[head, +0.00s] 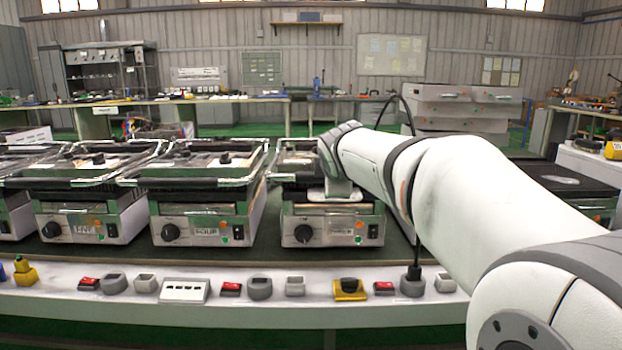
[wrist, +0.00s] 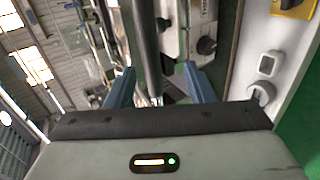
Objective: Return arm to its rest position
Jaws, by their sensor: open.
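My arm (head: 450,185) reaches from the lower right of the head view to the front of a grill-like heating unit (head: 330,230) near the middle of the bench. The wrist end (head: 340,160) hangs over that unit and hides part of its top; the fingers cannot be made out there. In the wrist view my gripper (wrist: 158,72) shows two blue fingers spread apart. A dark bar (wrist: 146,45) runs through the picture between the fingers; whether it touches them cannot be told. A dark round knob (wrist: 207,46) shows to the right of the fingers.
Similar heating units (head: 205,195) stand in a row to the left. A white front ledge (head: 75,305) carries switches, sockets and a yellow block (head: 350,290). A black cable (head: 417,200) hangs beside my arm. Workbenches (head: 240,112) and cabinets stand at the back.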

